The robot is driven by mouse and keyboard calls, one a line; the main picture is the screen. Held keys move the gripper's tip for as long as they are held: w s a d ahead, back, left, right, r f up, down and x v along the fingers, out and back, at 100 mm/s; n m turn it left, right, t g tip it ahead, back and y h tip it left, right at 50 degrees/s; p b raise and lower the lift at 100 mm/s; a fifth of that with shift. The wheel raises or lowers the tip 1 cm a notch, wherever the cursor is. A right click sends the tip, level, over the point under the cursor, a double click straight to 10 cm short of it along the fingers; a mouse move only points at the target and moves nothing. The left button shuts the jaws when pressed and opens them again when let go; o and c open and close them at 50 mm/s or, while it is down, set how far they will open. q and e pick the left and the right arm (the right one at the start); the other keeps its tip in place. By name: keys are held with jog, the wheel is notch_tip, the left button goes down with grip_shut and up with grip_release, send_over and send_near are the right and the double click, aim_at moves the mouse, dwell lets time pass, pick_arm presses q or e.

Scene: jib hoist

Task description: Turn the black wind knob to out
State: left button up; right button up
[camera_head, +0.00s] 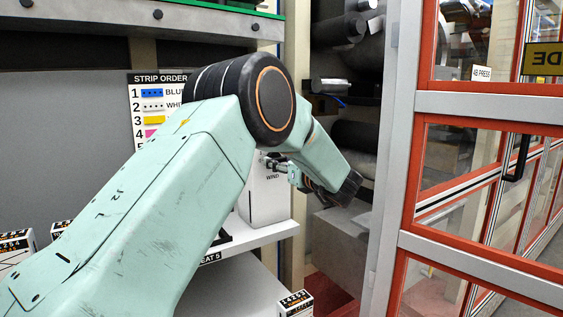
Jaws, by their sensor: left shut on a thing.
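A pale box (264,197) with the label WIND on its front stands on a light shelf, partly behind my left arm. My left gripper (270,163) is at the upper part of this box, just above the WIND label, coming in from the right. Its dark fingers are shut on the black wind knob. The knob is almost wholly hidden by the fingers, so which way it points cannot be told. Any marks for its positions are hidden or too small to read. My right gripper is not in view.
A strip order chart (150,107) hangs behind my arm. A red-framed glass door (470,110) with a grey post fills the right side. Dark rollers (352,135) stand behind the gripper. Small labelled boxes (296,304) sit at the bottom and at the left edge.

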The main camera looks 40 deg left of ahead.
pick_arm(q)
jog(key=shift+a+r, duration=0.1)
jog(key=shift+r, duration=0.05)
jog(key=shift+c, duration=1.5)
jog(key=shift+w, duration=0.1)
